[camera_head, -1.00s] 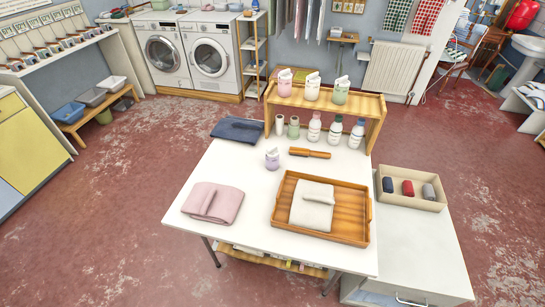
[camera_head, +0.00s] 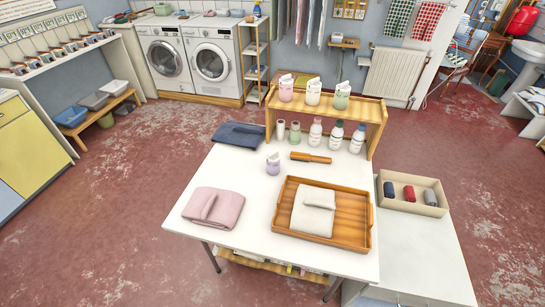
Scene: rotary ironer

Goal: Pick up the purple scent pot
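A small purple scent pot (camera_head: 273,167) with a pale tag on top stands upright on the white table (camera_head: 250,215), near its middle. It is behind and left of the wooden tray (camera_head: 350,240) and left of a wooden-handled tool (camera_head: 311,158). Nothing covers it. Neither of my grippers shows in the view.
A folded pink cloth (camera_head: 213,208) and a dark blue cloth (camera_head: 240,135) lie left. A white cloth (camera_head: 313,212) lies in the tray. A box of rolls (camera_head: 430,208) stands right.

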